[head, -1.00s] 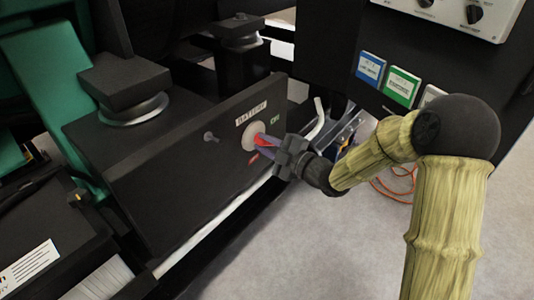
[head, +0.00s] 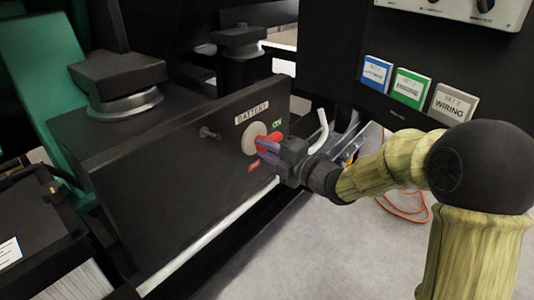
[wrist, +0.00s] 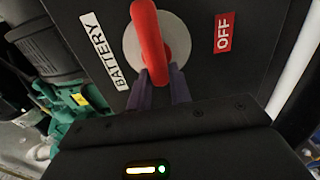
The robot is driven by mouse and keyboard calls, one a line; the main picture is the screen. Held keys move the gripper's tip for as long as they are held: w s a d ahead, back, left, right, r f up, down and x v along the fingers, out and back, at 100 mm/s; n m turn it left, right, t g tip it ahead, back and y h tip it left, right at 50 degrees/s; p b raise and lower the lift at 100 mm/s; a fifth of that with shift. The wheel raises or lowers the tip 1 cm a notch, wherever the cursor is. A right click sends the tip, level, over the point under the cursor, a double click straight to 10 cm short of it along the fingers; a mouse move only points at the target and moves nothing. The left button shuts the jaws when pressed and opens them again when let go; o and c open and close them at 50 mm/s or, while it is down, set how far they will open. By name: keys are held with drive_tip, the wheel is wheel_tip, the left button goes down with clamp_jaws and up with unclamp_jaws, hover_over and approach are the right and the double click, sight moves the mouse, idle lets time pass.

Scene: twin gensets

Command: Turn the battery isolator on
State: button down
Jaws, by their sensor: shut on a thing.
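The battery isolator's red handle (head: 272,141) sits on a pale round disc (head: 251,138) on a black panel labelled BATTERY. In the head view it points right, toward the green ON label (head: 277,124); the red label (head: 254,167) is below. My gripper (head: 266,149) is at the handle, its purple fingers shut on it. In the wrist view the red handle (wrist: 149,40) runs down between the fingertips (wrist: 160,80), across the disc (wrist: 180,42). The red OFF label (wrist: 223,31) is to the right there. The handle's end is partly hidden by the gripper.
A small metal knob (head: 209,133) stands out of the panel left of the disc. Blue, green and grey signs (head: 412,86) are on the dark cabinet. The floor (head: 330,245) below is clear.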

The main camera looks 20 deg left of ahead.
drive_tip(key=shift+f, duration=0.1)
drive_tip(key=c, duration=1.3)
unclamp_jaws()
drive_tip(key=p+v, duration=0.5)
drive_tip(key=v, duration=1.2)
drive_tip(key=shift+d, duration=0.25)
